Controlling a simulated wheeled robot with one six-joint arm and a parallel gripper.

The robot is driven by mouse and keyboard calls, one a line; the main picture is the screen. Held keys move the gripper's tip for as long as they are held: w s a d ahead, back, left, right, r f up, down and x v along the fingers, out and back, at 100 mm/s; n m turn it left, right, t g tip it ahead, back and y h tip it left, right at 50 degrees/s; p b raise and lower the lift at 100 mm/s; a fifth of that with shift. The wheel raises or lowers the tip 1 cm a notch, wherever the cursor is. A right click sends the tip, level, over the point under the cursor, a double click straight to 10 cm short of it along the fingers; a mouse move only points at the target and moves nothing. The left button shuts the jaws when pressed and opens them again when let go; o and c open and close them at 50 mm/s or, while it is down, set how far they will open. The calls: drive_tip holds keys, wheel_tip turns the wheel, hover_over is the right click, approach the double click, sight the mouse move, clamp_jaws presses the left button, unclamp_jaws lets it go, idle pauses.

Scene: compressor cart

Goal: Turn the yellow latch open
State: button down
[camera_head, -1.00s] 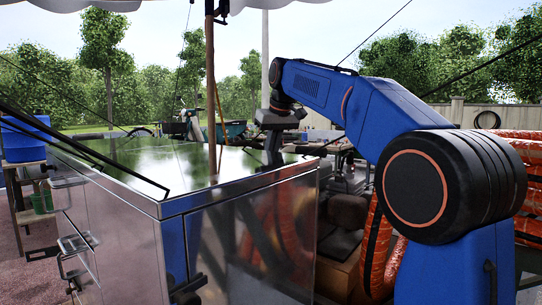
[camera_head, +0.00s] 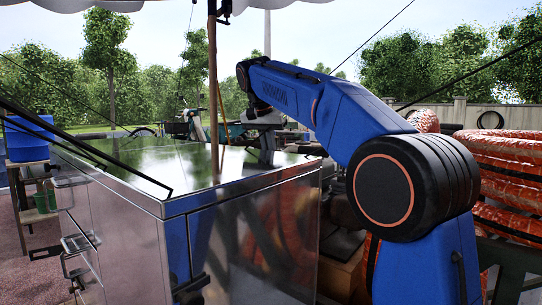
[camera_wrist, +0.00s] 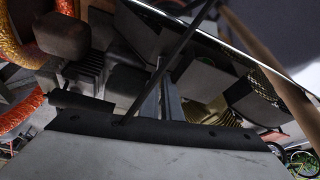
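I cannot make out a yellow latch in either view. The metal-sided cart (camera_head: 245,240) stands in front of me, with a glossy top and handles on its left side. My gripper (camera_head: 267,158) points down at the far right part of the cart's top in the head view; whether it touches is unclear. In the wrist view my gripper's narrow grey fingers (camera_wrist: 162,100) are close together, with nothing clearly between them. A dark rod crosses in front of them, so their gap is hard to judge.
A brown pole (camera_head: 213,90) rises by the cart's top, left of my gripper. Thin dark cables cross the view. Orange hose coils (camera_head: 508,165) are at the right. A blue container (camera_head: 28,138) stands on a shelf at the left. Machinery with yellowish fins (camera_wrist: 215,112) lies beyond my fingers.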

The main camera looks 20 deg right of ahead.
drive_tip(key=shift+w+a+f+m+g+h, duration=0.1)
drive_tip(key=shift+f+m+g+h, duration=0.15)
drive_tip(key=shift+m, duration=0.4)
drive_tip(key=shift+f+m+g+h, duration=0.15)
drive_tip(key=shift+m+g, duration=0.1)
drive_tip(key=shift+m, duration=0.7)
drive_tip(key=c, duration=2)
unclamp_jaws()
drive_tip(key=shift+r, duration=0.15)
drive_tip(key=shift+v, duration=3.75)
